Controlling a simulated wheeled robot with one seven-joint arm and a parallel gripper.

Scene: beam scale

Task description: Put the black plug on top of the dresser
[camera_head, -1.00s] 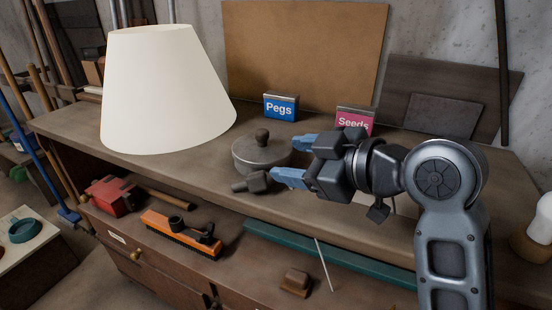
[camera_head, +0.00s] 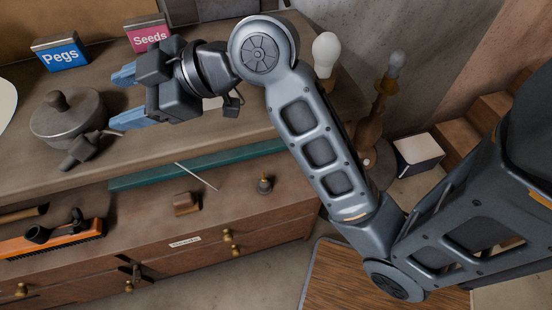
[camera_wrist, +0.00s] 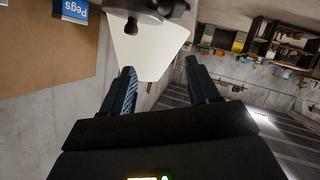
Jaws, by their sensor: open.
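The black plug (camera_head: 82,149), a dark stubby piece, lies on the dresser top (camera_head: 30,178) near its front edge, just in front of the round lidded pot (camera_head: 60,122). My gripper (camera_head: 118,98) is over the dresser top to the right of the pot. Its blue fingers point left and stand apart with nothing between them. The plug is just beyond the lower fingertip in the head view, outside the fingers. In the wrist view my gripper (camera_wrist: 160,72) is open and empty. The pot (camera_wrist: 131,12) shows there at the top edge.
Boxes marked Pegs (camera_head: 60,51) and Seeds (camera_head: 148,35) stand behind. A light bulb (camera_head: 325,55) stands at the right. A lower ledge holds an orange brush (camera_head: 50,240), a brown block (camera_head: 187,203) and a small weight (camera_head: 264,186). A lampshade (camera_wrist: 148,50) shows in the wrist view.

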